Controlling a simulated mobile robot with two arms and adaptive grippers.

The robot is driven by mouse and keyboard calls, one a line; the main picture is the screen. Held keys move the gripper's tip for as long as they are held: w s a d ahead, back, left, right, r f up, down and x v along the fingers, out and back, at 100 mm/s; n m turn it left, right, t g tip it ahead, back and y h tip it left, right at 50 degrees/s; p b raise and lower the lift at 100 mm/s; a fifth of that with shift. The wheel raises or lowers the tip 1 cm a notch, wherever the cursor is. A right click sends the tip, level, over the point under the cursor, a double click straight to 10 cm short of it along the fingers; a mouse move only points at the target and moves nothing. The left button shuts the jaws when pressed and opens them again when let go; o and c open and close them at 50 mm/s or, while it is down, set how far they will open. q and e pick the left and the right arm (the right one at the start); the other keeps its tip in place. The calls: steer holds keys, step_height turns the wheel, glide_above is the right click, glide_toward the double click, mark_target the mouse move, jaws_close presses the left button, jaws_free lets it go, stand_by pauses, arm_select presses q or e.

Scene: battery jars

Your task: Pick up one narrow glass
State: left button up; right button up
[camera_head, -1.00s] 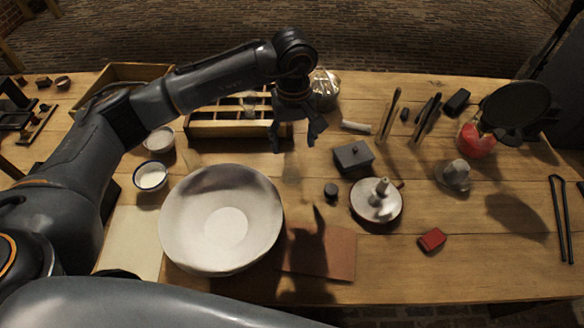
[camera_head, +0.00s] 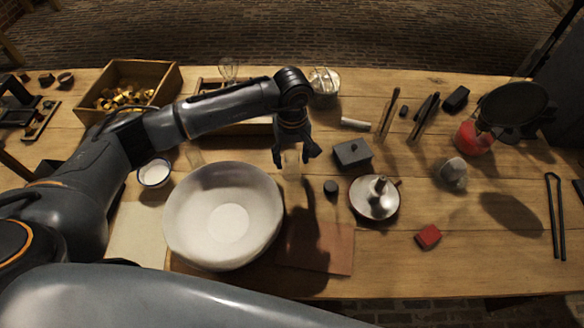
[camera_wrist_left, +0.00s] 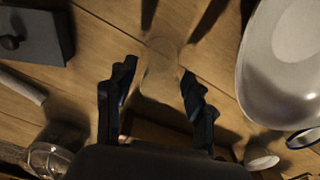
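A narrow clear glass (camera_head: 291,166) stands on the table just right of the large white bowl (camera_head: 222,222). It is faint and hard to make out. My left gripper (camera_head: 296,157) is open over it, with the fingers apart at its upper part. In the left wrist view the glass (camera_wrist_left: 160,62) shows as a faint round outline between and slightly beyond the spread fingertips (camera_wrist_left: 157,75); I see no finger closed on it. Another narrow clear glass (camera_head: 194,156) stands at the bowl's upper left. My right gripper is out of view.
A dark lidded box (camera_head: 352,154), a small black jar (camera_head: 330,188) and a metal plate with a stem (camera_head: 374,198) stand right of the glass. A wooden divided tray (camera_head: 250,128) is behind my arm. A brown sheet (camera_head: 325,250) lies in front.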

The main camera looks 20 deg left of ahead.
arm_select(q)
jaws_close()
steer(key=shift+r, duration=0.1)
